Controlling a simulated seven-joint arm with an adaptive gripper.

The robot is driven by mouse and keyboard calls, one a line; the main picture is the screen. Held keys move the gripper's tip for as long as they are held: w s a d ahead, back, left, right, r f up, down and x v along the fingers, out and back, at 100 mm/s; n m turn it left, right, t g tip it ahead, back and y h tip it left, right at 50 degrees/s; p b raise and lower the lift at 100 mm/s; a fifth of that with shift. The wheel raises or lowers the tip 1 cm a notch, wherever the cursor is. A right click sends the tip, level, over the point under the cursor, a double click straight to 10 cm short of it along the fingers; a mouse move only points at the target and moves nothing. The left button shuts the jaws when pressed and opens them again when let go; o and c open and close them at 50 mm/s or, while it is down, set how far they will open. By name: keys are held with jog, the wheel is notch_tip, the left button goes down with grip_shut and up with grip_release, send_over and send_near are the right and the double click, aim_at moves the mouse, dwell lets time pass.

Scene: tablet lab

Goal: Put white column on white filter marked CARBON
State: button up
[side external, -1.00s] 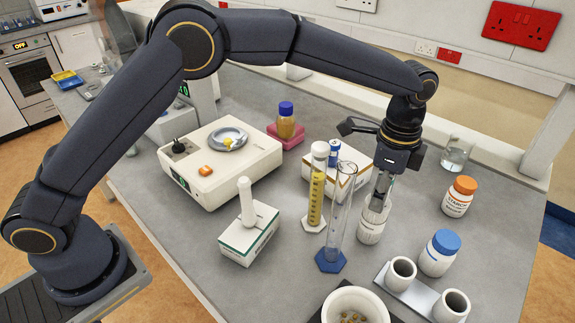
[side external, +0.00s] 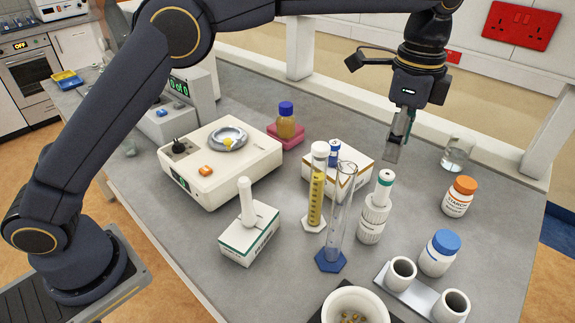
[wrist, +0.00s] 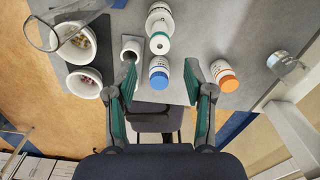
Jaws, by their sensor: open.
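The white column (side external: 384,187), with a teal band near its top, stands upright on a ridged white filter (side external: 372,219). In the wrist view the column (wrist: 159,43) shows from above against the ridged white stack (wrist: 160,16). The CARBON marking cannot be read at this size. My gripper (side external: 398,148) is open and empty, above and slightly right of the column, apart from it. Its two spread teal-padded fingers show in the wrist view (wrist: 162,82), with nothing between them held.
A tall glass cylinder (side external: 342,220) and a yellow-filled cylinder (side external: 317,190) stand left of the stack. An orange-capped jar (side external: 459,197), blue-capped jar (side external: 439,255) and beaker (side external: 457,153) stand right. A holder with two white cups (side external: 408,287) is in front.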

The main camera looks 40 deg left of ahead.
jog(key=s+a+r+n+t, duration=0.2)
jog(key=s+a+r+n, duration=0.25)
jog(key=a, duration=0.55)
jog(key=s+a+r+n+t, duration=0.1)
jog(key=s+a+r+n, duration=0.4)
jog(key=a, duration=0.4)
jog(key=s+a+f+n+t, duration=0.1)
jog(key=s+a+f+n, duration=0.2)
jog(key=s, duration=0.5)
jog(key=s+a+f+n+t, duration=0.1)
jog(key=s+a+f+n, duration=0.2)
jog(key=s+a+f, duration=0.2)
jog(key=s+a, duration=0.1)
jog(key=s, duration=0.2)
jog(key=shift+f+t, duration=0.3)
jog(key=shift+a, duration=0.1)
